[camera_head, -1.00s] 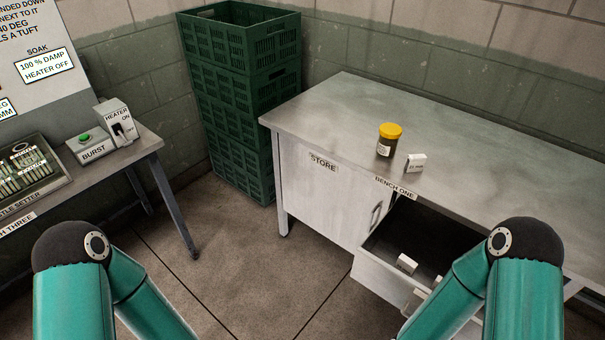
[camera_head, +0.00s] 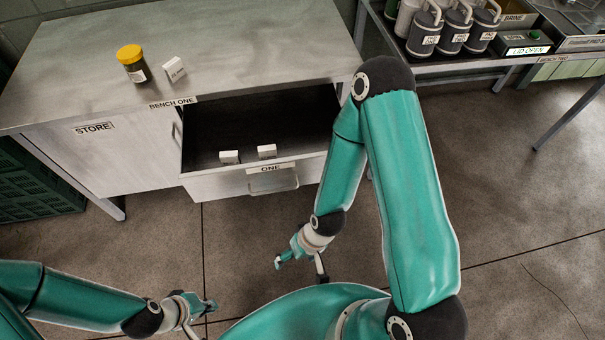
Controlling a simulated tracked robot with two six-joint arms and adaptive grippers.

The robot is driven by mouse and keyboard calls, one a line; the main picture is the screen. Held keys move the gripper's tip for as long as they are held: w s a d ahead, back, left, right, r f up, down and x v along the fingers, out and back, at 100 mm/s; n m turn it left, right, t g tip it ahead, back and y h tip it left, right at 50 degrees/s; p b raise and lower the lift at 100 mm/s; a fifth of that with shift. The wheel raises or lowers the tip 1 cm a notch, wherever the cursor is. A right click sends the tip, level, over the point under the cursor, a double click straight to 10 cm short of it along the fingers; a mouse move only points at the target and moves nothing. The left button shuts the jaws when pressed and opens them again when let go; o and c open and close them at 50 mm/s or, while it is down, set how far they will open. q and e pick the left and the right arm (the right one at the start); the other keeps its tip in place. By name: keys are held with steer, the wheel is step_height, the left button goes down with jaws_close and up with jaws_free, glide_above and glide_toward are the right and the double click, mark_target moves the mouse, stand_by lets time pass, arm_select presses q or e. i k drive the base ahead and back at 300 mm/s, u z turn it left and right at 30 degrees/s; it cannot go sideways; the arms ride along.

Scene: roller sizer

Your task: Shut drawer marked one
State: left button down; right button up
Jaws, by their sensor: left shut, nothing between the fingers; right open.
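The drawer marked ONE (camera_head: 225,183) is pulled out of bench one, its handle (camera_head: 273,181) on the front face. Two small white boxes, a left one (camera_head: 229,157) and a right one (camera_head: 267,151), lie inside near the front. My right gripper (camera_head: 298,270) is open and empty, below and in front of the drawer, apart from the handle. My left gripper (camera_head: 200,322) is at the bottom of the view, shut and empty, well away from the drawer. My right arm passes the drawer's right side in the picture and hides that edge.
Bench one's top (camera_head: 230,50) holds a yellow-lidded jar (camera_head: 133,65) and a small white box (camera_head: 175,70). The STORE cupboard (camera_head: 110,155) is left of the drawer. Green crates (camera_head: 35,190) stand at far left. Bench two (camera_head: 480,60) carries several dark canisters. Floor before the drawer is clear.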

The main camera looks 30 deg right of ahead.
mark_target(299, 121)
steer(key=z, duration=0.7)
steer(key=k, duration=1.1)
steer(key=u, duration=0.65)
steer(key=i, duration=1)
steer(key=z, duration=0.05)
